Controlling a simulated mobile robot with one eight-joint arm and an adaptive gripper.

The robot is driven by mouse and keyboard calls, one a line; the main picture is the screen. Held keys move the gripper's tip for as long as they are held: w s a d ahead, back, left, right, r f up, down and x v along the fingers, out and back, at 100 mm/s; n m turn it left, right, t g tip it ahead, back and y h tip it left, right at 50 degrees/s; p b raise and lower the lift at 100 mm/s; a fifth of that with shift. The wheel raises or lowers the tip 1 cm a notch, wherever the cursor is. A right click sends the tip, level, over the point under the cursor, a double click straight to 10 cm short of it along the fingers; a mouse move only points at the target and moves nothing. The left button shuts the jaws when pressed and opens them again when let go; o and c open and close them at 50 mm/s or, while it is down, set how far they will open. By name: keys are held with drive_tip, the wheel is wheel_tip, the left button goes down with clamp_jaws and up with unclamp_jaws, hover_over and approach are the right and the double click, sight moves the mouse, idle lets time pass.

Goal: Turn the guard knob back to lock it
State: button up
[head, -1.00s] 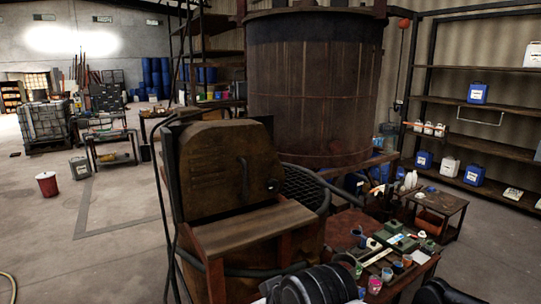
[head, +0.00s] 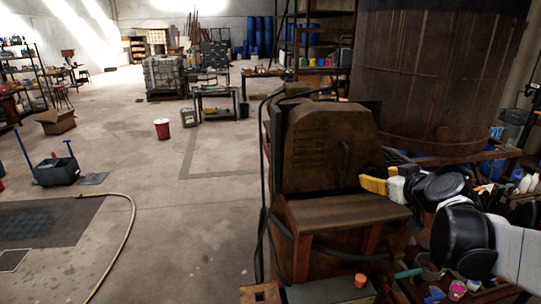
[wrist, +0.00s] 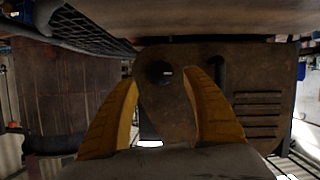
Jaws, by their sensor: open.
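The guard (head: 322,150) is a rusty brown upright cover with slots and a curved handle (head: 346,158), standing above a sloped ledge. It fills much of the wrist view (wrist: 255,85). The guard knob (wrist: 158,72) is a dark round piece on the guard's face, seen between my fingertips in the wrist view. In the head view the knob is hidden by my gripper. My gripper (head: 364,182) has yellow fingers at the guard's lower right edge. In the wrist view the gripper (wrist: 160,84) is open, one finger either side of the knob. I cannot tell whether they touch it.
A large rusty vat (head: 430,75) stands behind and right of the guard. A ledge (head: 340,210) juts out below the guard, and a black hose runs around it. Bottles and small items crowd the lower right. The floor to the left is open, with a red bucket (head: 162,128).

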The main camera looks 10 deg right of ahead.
sight(372, 175)
drive_tip(key=shift+x, duration=2.2)
drive_tip(key=shift+c, duration=0.4)
drive_tip(key=c, duration=1.1)
